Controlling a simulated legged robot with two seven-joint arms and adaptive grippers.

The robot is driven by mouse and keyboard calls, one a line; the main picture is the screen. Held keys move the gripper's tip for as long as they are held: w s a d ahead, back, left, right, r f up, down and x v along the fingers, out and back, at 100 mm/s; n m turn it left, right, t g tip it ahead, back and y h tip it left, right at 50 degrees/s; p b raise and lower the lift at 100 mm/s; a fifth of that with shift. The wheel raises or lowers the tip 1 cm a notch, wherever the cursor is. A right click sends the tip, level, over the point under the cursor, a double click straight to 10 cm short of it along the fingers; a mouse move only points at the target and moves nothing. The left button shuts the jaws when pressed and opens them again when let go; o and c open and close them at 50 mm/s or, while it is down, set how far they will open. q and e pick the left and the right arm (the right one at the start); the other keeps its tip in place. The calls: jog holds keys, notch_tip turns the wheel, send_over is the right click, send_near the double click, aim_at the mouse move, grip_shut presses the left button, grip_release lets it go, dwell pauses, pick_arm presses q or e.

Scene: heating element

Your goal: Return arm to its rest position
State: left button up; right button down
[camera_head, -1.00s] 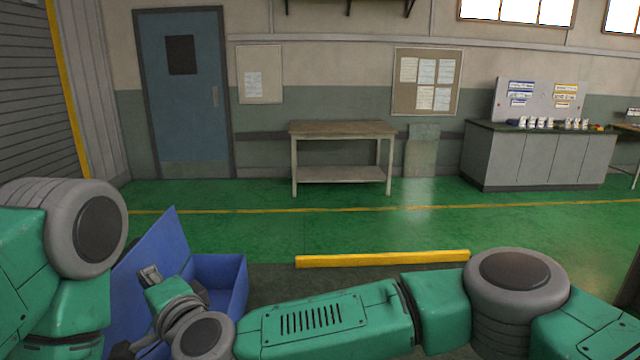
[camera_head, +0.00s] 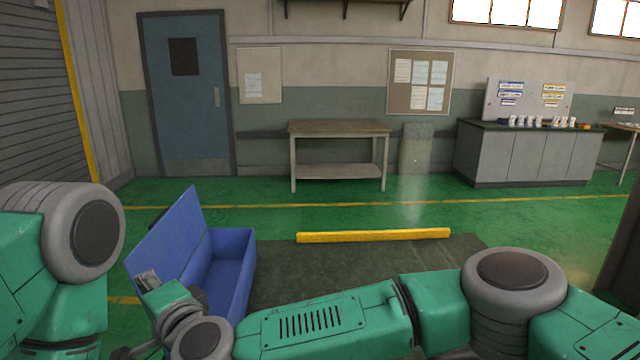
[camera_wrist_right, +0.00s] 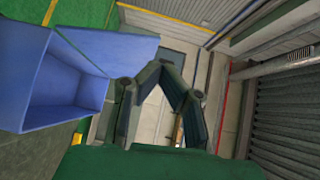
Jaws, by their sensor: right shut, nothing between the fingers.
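My right arm (camera_head: 330,322) lies low across the front of the head view, from the right edge to the left. Its gripper (camera_head: 128,352) is at the lower left, partly cut off by the bottom edge and partly hidden by the wrist. In the right wrist view the gripper (camera_wrist_right: 162,68) is shut, its fingers meeting with nothing between them. My left arm (camera_head: 60,255) shows at the left edge; its gripper is out of view.
An open blue bin (camera_head: 236,285) with a raised lid stands just beyond my right wrist; it also shows in the wrist view (camera_wrist_right: 85,100). A yellow floor bar (camera_head: 373,236) lies ahead. A workbench (camera_head: 340,128) and a grey cabinet (camera_head: 525,155) stand at the far wall.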

jog(key=s+d+f+n+g+h+b, duration=0.1)
jog(key=s+d+f+n+g, duration=0.3)
jog(key=f, duration=0.5)
jog(key=s+d+f+n+g+b, duration=0.1)
jog(key=s+d+f, duration=0.2)
jog(key=s+f, duration=0.55)
jog(key=s+d+f+n+g+h, duration=0.2)
jog(key=s+d+f+n+h, duration=0.15)
jog(key=d+f, duration=0.95)
jog(key=s+d+f+g+h+b, duration=0.1)
jog(key=s+d+f+h, duration=0.1)
jog(key=d, duration=1)
jog(key=s+d+f+g+h, duration=0.1)
jog(key=s+d+f+h, duration=0.1)
jog(key=s+d, duration=0.5)
jog(key=s+d+f+g+h+b, duration=0.1)
jog(key=s+d+h, duration=0.3)
jog(key=d, duration=1.3)
jog(key=shift+s+d+f+g+h+b, duration=0.15)
jog(key=shift+s+f+g+h+b, duration=0.2)
jog(key=shift+f, duration=0.45)
